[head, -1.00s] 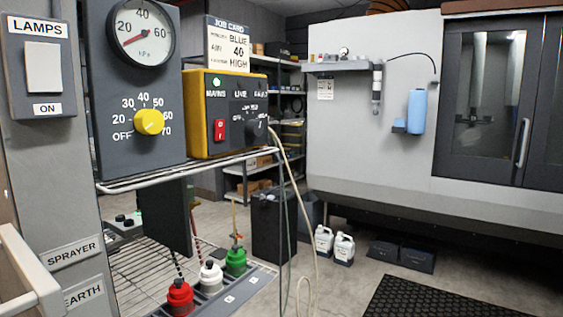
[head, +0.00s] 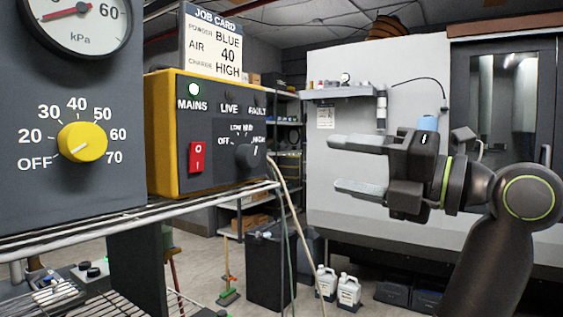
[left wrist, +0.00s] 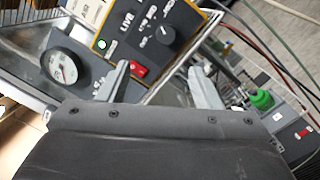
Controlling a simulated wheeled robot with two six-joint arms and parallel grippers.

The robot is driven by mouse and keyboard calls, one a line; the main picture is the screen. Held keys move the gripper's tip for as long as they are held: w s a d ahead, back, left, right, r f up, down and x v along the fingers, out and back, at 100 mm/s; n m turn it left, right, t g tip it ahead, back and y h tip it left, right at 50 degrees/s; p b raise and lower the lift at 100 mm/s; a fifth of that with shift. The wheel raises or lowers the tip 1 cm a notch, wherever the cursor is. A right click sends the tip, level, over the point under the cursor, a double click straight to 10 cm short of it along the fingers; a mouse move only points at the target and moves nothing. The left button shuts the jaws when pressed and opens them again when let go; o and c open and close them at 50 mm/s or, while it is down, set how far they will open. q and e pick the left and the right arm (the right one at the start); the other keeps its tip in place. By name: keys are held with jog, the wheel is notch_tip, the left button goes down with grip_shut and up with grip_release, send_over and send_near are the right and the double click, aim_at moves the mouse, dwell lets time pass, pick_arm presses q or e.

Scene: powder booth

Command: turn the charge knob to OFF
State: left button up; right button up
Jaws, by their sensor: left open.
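The charge knob (head: 250,156) is a dark round knob at the right end of the yellow-edged control box (head: 164,130). OFF, LOW, MID and HIGH are printed around it, and its pale mark seems to point towards HIGH. In the left wrist view the charge knob (left wrist: 166,34) shows beyond the fingers. My left gripper (head: 335,163) is open and empty, to the right of the knob in the head view and apart from it. Its two fingers (left wrist: 158,72) also show in the left wrist view. My right gripper is not in view.
A red switch (head: 197,157) and a lit green MAINS lamp (head: 194,90) share the box. A yellow knob (head: 82,142) and gauge (head: 80,20) are on the left panel. A pale hose (head: 290,205) hangs from near the charge knob. A wire shelf (head: 130,222) runs below the box.

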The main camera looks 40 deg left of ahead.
pick_arm(q)
jog(key=t+h, duration=0.1)
jog(key=p, duration=0.1)
send_near(254, 156)
jog(key=a, duration=0.4)
jog(key=a+p, duration=0.1)
jog(key=a, duration=0.2)
jog(key=shift+s+a, duration=0.2)
jog(key=shift+a, duration=0.2)
jog(key=shift+a+t+p, duration=0.3)
jog(key=shift+a+t, duration=0.1)
jog(key=shift+a, duration=0.35)
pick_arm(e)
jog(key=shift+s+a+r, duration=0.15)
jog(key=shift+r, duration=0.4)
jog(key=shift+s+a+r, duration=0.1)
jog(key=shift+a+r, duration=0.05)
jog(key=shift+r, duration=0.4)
pick_arm(q)
jog(key=c, duration=1)
